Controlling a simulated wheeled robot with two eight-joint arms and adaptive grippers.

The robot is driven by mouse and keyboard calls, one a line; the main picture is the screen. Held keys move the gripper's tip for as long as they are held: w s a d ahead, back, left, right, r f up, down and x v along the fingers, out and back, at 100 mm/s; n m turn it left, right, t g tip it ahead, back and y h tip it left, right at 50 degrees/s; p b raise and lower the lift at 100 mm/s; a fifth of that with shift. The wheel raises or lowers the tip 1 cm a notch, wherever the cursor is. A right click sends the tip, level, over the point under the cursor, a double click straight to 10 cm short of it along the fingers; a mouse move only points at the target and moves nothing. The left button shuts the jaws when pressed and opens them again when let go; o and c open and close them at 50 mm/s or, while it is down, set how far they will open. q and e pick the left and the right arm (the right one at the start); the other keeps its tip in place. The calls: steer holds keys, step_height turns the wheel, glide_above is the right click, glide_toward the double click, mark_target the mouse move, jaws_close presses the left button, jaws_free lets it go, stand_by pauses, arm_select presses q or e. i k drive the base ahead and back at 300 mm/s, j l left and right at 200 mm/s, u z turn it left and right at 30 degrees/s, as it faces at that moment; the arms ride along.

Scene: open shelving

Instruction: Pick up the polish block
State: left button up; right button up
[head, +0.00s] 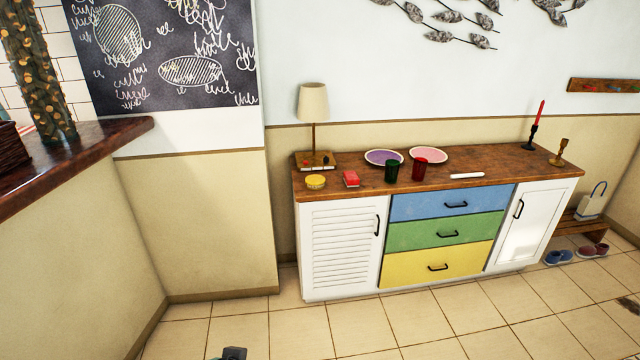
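A small red block with a paler side (351,179) lies on the wooden top of the sideboard (510,162), near its front left edge. It looks like the polish block, but it is too small to be sure. A round yellow tin or sponge (316,182) sits just left of it, apart from it. No gripper can be made out in the head view. A small dark and grey piece shows at the bottom edge, and I cannot tell what it is.
A lamp (313,104) stands behind the block. Right of it are a green cup (392,171), a red cup (419,170), a purple plate (384,158), a pink plate (428,154) and a white object (467,176). A counter (75,162) juts in at left. The tiled floor ahead is clear.

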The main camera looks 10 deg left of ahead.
mark_target(351, 179)
steer(key=i+u, duration=0.15)
steer(key=i, duration=0.65)
steer(key=i+l+u, duration=0.1)
steer(key=i, duration=0.7)
